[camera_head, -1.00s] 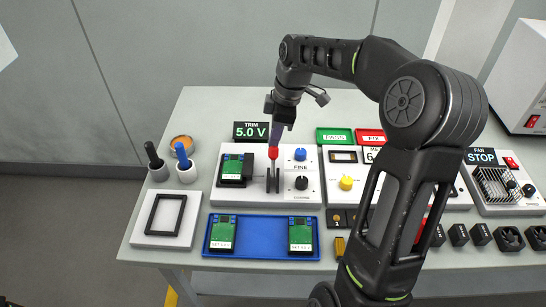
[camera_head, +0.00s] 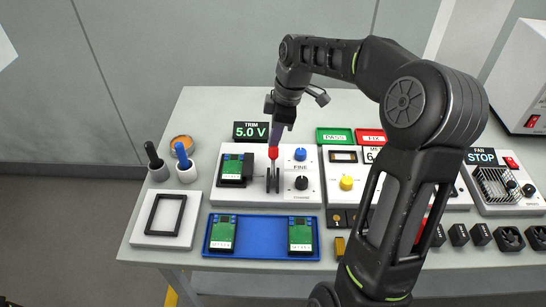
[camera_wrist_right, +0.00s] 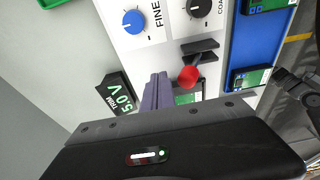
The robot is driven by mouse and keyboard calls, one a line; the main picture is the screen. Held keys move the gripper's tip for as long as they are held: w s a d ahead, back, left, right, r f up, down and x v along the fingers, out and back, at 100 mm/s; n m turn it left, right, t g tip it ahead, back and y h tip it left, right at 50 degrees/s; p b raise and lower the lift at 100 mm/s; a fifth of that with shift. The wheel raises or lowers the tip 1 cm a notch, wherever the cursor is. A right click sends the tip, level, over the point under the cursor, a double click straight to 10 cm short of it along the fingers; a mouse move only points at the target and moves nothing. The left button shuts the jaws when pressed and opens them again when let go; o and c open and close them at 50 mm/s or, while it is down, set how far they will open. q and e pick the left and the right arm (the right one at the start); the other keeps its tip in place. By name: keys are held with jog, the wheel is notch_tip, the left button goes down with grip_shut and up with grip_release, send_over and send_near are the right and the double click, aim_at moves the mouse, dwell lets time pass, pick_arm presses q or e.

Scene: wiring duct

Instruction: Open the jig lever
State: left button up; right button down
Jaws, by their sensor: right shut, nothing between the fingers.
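The jig lever (camera_head: 273,153) has a red knob and stands between dark uprights on the white trim panel. A green board sits in the dark jig (camera_head: 234,170) just left of it. My right gripper (camera_head: 276,140) points down, with its purple fingers shut and empty, right at the red knob. In the right wrist view the shut fingers (camera_wrist_right: 157,88) lie just beside the lever's red knob (camera_wrist_right: 188,77). I cannot tell whether they touch it. My left gripper is not in view.
Blue FINE knob (camera_head: 300,154) and black COARSE knob (camera_head: 301,183) are right of the lever. The 5.0 V display (camera_head: 251,131) stands behind. A blue tray (camera_head: 262,249) with two green boards lies in front. My right arm covers part of the bench's right side.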

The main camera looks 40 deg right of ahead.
aim_at(274, 147)
jog(key=shift+s+a, duration=0.1)
jog(key=shift+s+a+f+b, duration=0.1)
jog(key=shift+s+a+b, duration=0.55)
jog(key=shift+s+a, duration=0.35)
jog(key=shift+s+a+f+b, duration=0.1)
jog(key=shift+s+a+b, duration=0.3)
jog(key=shift+s, duration=0.35)
jog(key=shift+s+a+f+b, duration=0.1)
jog(key=shift+s+a+b, duration=0.25)
jog(key=shift+s, duration=0.4)
jog(key=shift+w+r+p, duration=0.2)
jog(key=shift+r+p, duration=0.55)
jog(key=shift+p, duration=0.1)
jog(key=r+p, duration=0.2)
jog(key=w+r+p, duration=0.1)
jog(key=r+p, duration=0.1)
jog(key=r, duration=0.1)
jog(key=d+r+p, duration=0.1)
jog(key=r+p, duration=0.1)
jog(key=r, duration=0.1)
jog(key=shift+w, duration=0.15)
